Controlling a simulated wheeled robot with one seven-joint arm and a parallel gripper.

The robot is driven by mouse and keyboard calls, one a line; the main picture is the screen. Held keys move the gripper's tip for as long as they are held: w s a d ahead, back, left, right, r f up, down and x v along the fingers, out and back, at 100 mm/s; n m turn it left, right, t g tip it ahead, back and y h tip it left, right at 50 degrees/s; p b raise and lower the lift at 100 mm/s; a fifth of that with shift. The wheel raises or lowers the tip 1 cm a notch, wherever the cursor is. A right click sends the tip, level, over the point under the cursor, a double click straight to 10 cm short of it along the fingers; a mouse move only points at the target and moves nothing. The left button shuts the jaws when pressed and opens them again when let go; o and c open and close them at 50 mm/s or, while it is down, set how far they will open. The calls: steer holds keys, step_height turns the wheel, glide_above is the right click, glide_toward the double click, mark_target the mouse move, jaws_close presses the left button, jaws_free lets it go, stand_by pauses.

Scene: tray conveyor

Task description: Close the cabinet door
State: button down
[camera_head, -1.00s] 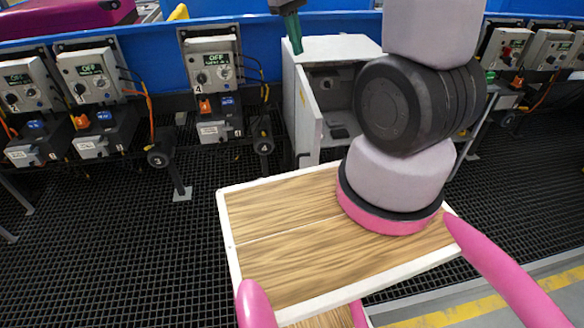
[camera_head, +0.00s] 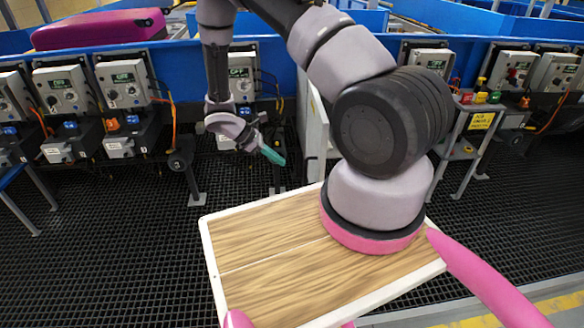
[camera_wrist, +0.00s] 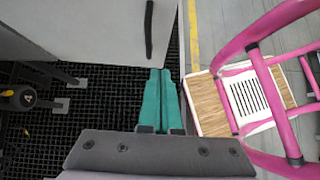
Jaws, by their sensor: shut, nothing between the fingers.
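The pale grey cabinet door (camera_head: 317,132) stands open, seen nearly edge-on left of my arm in the head view. My arm hides most of the cabinet behind it. In the wrist view the door's flat face (camera_wrist: 95,25) fills the upper left, with a black upright handle (camera_wrist: 149,28) near its right edge. My gripper (camera_head: 274,156) is to the left of the door in the head view, its teal fingers pressed together and empty. In the wrist view the fingertips (camera_wrist: 160,74) are just below the handle's end in the picture; I cannot tell whether they touch the door.
Grey control boxes (camera_head: 124,84) line the blue conveyor wall. A post with a dark knob (camera_head: 178,164) stands left of my gripper. A stand with coloured buttons and a yellow sign (camera_head: 481,121) is on the right. Black grating (camera_head: 110,250) covers the open floor.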

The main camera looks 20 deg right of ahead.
glide_toward(317, 178)
step_height(317, 178, down, 3)
steer(key=s+d, duration=0.1)
steer(key=d, duration=0.1)
steer(key=shift+s+d+f, duration=0.35)
steer(key=shift+s, duration=0.05)
steer(key=shift+s+d, duration=0.15)
steer(key=shift+d, duration=0.35)
